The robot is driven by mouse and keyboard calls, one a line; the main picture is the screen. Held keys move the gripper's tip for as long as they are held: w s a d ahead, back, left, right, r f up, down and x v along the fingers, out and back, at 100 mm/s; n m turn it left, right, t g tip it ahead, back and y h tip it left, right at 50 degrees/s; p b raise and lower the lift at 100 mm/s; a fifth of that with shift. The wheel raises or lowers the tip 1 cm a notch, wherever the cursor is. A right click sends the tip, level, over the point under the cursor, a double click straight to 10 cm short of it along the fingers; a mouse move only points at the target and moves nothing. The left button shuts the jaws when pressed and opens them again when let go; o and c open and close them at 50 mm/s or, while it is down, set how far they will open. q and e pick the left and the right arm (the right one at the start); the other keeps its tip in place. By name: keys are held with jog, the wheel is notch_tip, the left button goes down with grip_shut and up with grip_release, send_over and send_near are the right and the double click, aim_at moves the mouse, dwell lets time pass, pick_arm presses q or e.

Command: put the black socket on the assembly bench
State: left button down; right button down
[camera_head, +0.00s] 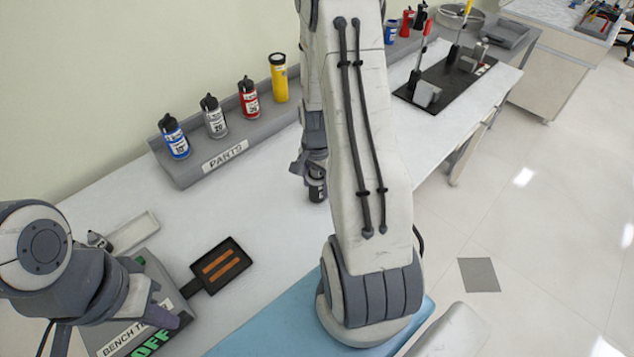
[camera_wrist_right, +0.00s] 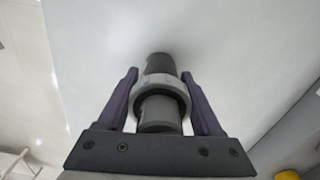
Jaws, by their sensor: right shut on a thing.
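The black socket (camera_wrist_right: 160,98), a dark cylinder with a grey collar, is held between the purple fingers of my right gripper (camera_wrist_right: 160,100) in the right wrist view. In the head view the right gripper (camera_head: 314,172) points down behind my right arm, with the dark socket (camera_head: 317,190) at its tips, over the white bench (camera_head: 262,205). I cannot tell whether the socket touches the bench top. My left gripper (camera_head: 165,315) is at the lower left, over the green-lettered bench box; its opening is unclear.
A grey parts rack (camera_head: 225,150) holds blue, white, red and yellow containers along the wall. A black tray (camera_head: 222,265) with brown strips lies near a bench box (camera_head: 135,325). A black fixture plate (camera_head: 445,80) with clamps stands farther right.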

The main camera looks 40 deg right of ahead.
jog(key=shift+f, duration=0.2)
jog(key=shift+c, duration=0.2)
grip_release()
jog(key=shift+r, duration=0.1)
jog(key=shift+r, duration=0.1)
